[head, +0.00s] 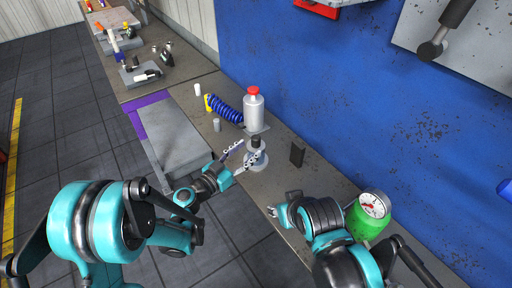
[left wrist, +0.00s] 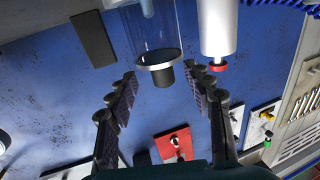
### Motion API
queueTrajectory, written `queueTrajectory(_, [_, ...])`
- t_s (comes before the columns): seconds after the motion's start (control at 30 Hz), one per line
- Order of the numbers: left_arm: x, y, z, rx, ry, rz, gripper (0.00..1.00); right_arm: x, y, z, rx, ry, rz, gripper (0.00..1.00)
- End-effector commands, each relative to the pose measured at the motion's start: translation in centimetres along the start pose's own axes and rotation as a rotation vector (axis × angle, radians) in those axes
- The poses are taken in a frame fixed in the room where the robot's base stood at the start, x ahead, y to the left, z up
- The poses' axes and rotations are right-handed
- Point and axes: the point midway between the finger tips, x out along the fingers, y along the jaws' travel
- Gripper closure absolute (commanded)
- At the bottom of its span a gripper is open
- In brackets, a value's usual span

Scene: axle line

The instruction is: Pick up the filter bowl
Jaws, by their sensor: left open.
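The filter bowl (left wrist: 157,45) is a clear cylinder with a metal ring and a dark knob in the left wrist view, where the scene appears upside down. In the head view its dark top (head: 256,141) stands on the bench above a pale round base. My left gripper (head: 246,153) is open beside it. In the left wrist view the open fingers (left wrist: 161,78) lie on either side of the knob and ring, with no clear contact. My right gripper (head: 274,212) is low at the bench's front edge; its finger opening is unclear.
A grey bottle with a red cap (head: 253,108) stands just behind the bowl, near a blue coiled hose (head: 226,110). A dark block (head: 297,155) stands to its right. A green canister with a gauge (head: 368,214) is near my right arm. A blue wall (head: 330,90) backs the bench.

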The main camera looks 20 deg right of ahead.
Motion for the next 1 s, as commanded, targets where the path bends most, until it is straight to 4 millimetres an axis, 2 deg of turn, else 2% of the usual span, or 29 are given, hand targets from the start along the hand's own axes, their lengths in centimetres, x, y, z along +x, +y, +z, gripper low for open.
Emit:
queueTrajectory(0.3, [4.5, -0.1, -0.7, -0.001, -0.001, 0.001, 0.49, 0.7, 0.0, 0.5, 0.0, 0.0, 0.0, 0.6])
queueTrajectory(0.6, [4.9, -0.1, -0.8, -0.001, -0.001, 0.0, 0.49, 0.7, 0.0, 0.5, 0.0, 0.0, 0.0, 0.6])
queueTrajectory(0.8, [4.9, -0.1, -0.8, -0.001, -0.001, 0.0, 1.0, 0.7, 0.0, 0.5, 0.0, 0.0, 0.0, 0.6])
queueTrajectory(1.0, [4.9, -0.1, -0.8, -0.001, -0.001, 0.0, 1.0, 0.7, 0.0, 0.5, 0.0, 0.0, 0.0, 0.6])
